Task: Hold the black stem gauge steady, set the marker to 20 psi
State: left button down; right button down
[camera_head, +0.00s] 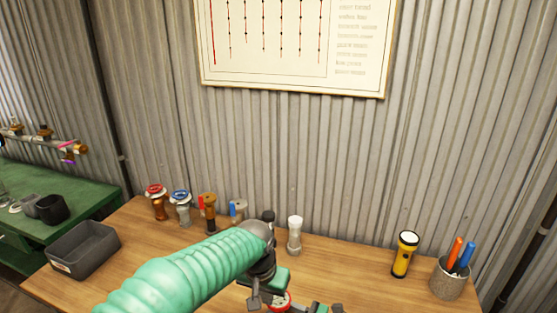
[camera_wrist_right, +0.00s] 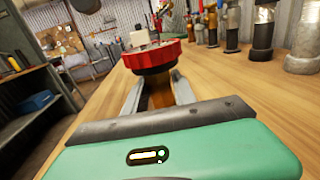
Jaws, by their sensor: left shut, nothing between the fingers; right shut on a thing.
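A gauge with a red ribbed rim (camera_wrist_right: 150,57) and a brown stem (camera_wrist_right: 160,92) stands between the fingers of my right gripper (camera_wrist_right: 157,88), which is shut on the stem. Its red and white top (camera_head: 281,301) shows at the bottom of the head view, partly covered. A small pale block (camera_wrist_right: 138,38) shows above the rim. My left gripper (camera_head: 262,296) is shut and empty, close beside the gauge's top; whether they touch is unclear. The dial's reading, the marker's setting and any black on the stem cannot be made out.
Several valve-like fittings (camera_head: 180,208) line the back of the wooden table (camera_head: 345,266). A white-topped fitting (camera_head: 295,235), a yellow flashlight (camera_head: 405,254) and a pen cup (camera_head: 449,279) stand to the right. A grey bin (camera_head: 83,249) sits at the left. A corrugated wall stands behind.

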jog(key=c, duration=0.9)
grip_release()
jog(key=shift+c, duration=0.2)
jog(key=shift+d, duration=0.1)
